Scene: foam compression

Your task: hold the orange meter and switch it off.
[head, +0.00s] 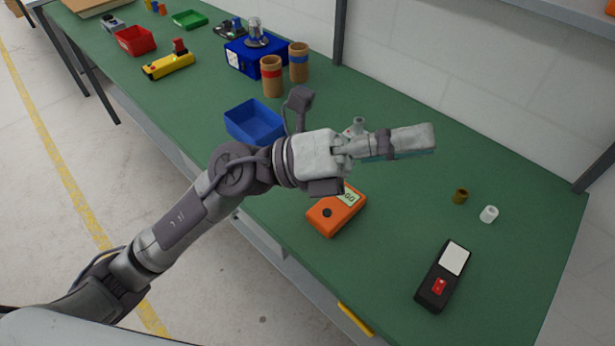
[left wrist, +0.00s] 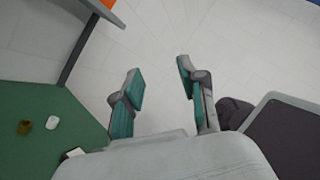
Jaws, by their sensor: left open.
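The orange meter (head: 335,211) lies on the green bench top in the head view, with a pale display and a dark round knob on its face. My left gripper (head: 428,140) is above and to the right of the meter in the head view, touching nothing. In the left wrist view its two teal-padded fingers (left wrist: 158,75) stand apart with nothing between them. My left wrist overlaps the meter's upper edge in the head view. The meter does not clearly show in the left wrist view. My right gripper is in neither view.
A black device (head: 442,275) with a red switch lies at the right front of the green bench (head: 395,225). A brown cylinder (head: 460,196) and a white one (head: 489,214) stand nearby. A blue bin (head: 254,121), cork-coloured cylinders (head: 272,76) and a blue box (head: 243,58) are farther left.

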